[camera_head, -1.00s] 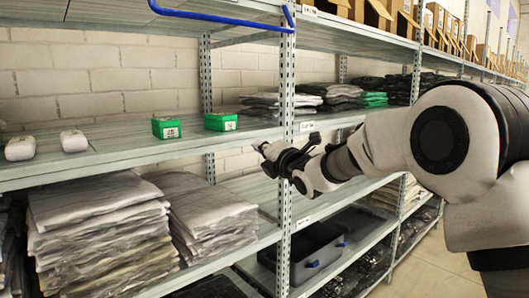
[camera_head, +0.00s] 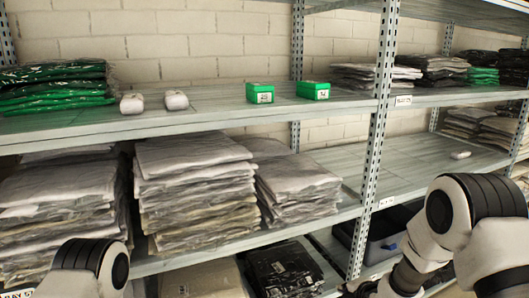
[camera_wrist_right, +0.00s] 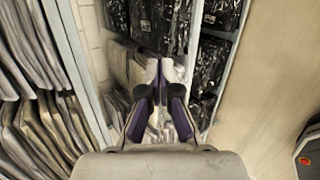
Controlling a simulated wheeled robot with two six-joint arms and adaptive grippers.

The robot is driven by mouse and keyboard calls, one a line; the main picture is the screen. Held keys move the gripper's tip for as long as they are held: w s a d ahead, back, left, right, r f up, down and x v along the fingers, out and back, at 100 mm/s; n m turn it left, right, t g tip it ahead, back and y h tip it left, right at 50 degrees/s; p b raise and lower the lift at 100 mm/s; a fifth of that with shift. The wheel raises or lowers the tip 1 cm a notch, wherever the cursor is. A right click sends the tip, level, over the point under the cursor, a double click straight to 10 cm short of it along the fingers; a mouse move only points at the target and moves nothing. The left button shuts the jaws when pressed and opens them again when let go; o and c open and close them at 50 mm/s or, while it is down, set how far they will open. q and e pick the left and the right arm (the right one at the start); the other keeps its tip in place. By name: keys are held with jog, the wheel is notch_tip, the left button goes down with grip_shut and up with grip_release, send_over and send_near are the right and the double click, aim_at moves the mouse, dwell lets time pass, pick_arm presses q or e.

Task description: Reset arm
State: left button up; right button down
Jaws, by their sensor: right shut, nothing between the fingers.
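My right arm comes in at the lower right of the head view, bent downward. Its gripper (camera_head: 362,289) is at the bottom edge, partly cut off. In the right wrist view my right gripper (camera_wrist_right: 160,72) is shut and empty, with its fingertips close together in front of the shelving. A link of my left arm (camera_head: 90,268) shows at the lower left of the head view. My left gripper is out of the picture.
The upper shelf (camera_head: 200,115) holds two green boxes (camera_head: 287,92), two small white items (camera_head: 154,102) and green packets (camera_head: 55,82). Grey bagged garments (camera_head: 190,185) fill the shelf below. A dark bin (camera_head: 385,247) sits low behind the upright post (camera_head: 377,140).

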jog(key=s+d+f+m+g+h, duration=0.1)
jog(key=s+f+m+g, duration=0.25)
jog(key=s+f, duration=0.75)
jog(key=s+f+m+g, duration=0.3)
jog(key=s+f+m, duration=0.3)
jog(key=s, duration=0.9)
jog(key=s+d+m+g+h, duration=0.1)
jog(key=s+m+g, duration=0.2)
jog(key=s+m, duration=1)
jog(key=shift+s+d, duration=0.35)
jog(key=shift+s, duration=0.65)
